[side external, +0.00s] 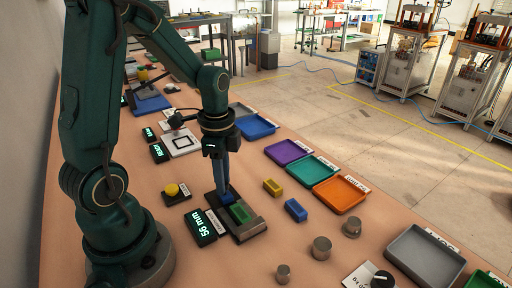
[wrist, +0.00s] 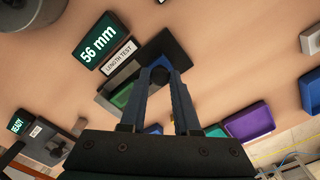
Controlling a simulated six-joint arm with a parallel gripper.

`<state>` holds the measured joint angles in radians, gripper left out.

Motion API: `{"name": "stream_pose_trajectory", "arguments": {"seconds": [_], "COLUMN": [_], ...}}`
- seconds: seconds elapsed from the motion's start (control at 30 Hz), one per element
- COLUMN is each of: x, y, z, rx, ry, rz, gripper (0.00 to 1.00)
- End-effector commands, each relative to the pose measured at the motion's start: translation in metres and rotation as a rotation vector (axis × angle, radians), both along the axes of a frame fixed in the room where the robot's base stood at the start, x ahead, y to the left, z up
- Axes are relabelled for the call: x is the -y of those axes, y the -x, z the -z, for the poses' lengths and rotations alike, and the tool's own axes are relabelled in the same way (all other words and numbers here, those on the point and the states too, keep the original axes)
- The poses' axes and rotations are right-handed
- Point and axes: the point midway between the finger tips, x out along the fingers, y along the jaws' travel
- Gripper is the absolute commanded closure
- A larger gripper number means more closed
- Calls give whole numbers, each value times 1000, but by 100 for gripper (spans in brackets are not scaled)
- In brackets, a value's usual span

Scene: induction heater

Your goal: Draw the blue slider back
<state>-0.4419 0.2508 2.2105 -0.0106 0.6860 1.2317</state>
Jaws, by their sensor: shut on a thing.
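The length test station (side external: 251,230) is a dark fixture on the bench, with a grey end piece, and it also shows in the wrist view (wrist: 172,47). A green block (side external: 240,213) lies in it, partly hidden by a finger in the wrist view (wrist: 122,97). My gripper (side external: 226,193) points down at the station's far end, beside the green block. In the wrist view its fingertips (wrist: 160,75) are shut around a dark round knob (wrist: 160,79) of the slider. The blue slider (side external: 228,199) is mostly hidden by the fingers. The display (side external: 201,227) reads 56 mm.
A yellow block (side external: 272,187) and a blue block (side external: 296,210) lie right of the station. Purple (side external: 289,152), teal (side external: 312,169) and orange (side external: 340,194) trays stand beyond them. A yellow button (side external: 173,190) is at left. Metal cylinders (side external: 321,248) stand in front.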

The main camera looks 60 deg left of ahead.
Motion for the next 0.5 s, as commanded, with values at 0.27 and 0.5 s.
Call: {"name": "stream_pose_trajectory", "arguments": {"seconds": [0.27,0.5], "x": [-5,-4], "y": [-1,-1], "z": [-1,0], "rx": [7,4], "ry": [-14,-11], "rz": [5,4], "gripper": [55,40]}}
